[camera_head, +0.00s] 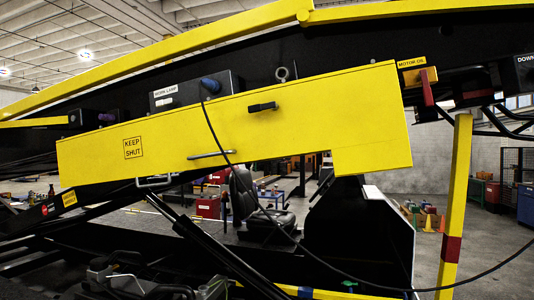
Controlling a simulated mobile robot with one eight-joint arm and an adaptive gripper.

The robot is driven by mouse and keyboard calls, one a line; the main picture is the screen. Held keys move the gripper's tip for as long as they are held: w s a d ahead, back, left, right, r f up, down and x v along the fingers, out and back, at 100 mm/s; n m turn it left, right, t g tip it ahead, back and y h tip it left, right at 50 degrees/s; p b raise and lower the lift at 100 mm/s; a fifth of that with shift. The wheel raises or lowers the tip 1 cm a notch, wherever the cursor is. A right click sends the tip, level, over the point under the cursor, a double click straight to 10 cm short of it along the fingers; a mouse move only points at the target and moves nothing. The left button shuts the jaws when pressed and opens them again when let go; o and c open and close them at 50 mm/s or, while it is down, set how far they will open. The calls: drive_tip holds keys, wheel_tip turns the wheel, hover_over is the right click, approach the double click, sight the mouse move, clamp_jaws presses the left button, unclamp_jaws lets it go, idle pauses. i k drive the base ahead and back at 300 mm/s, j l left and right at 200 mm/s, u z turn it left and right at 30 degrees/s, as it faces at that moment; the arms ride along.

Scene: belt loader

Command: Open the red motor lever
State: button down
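The red motor lever (427,88) is at the upper right, beside a label (411,63) that seems to read "MOTOR OIL". It is a short red bar running down, slightly tilted, across a small yellow block (414,77). The block sits on the black machine frame, just right of the large yellow panel's upper right corner. Nothing is seen touching the lever. I cannot make out my gripper in this view. A dark mechanism (130,288) is cut off at the bottom left, and I cannot tell what it is.
The large yellow panel (290,118), marked "KEEP SHUT", has a black latch and a metal handle. A black cable (335,267) hangs from the work lamp box and sweeps right. A yellow post (455,200) stands below and right of the lever. A black seat (262,210) is behind.

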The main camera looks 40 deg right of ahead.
sight(422, 76)
drive_tip(key=z, duration=2.15)
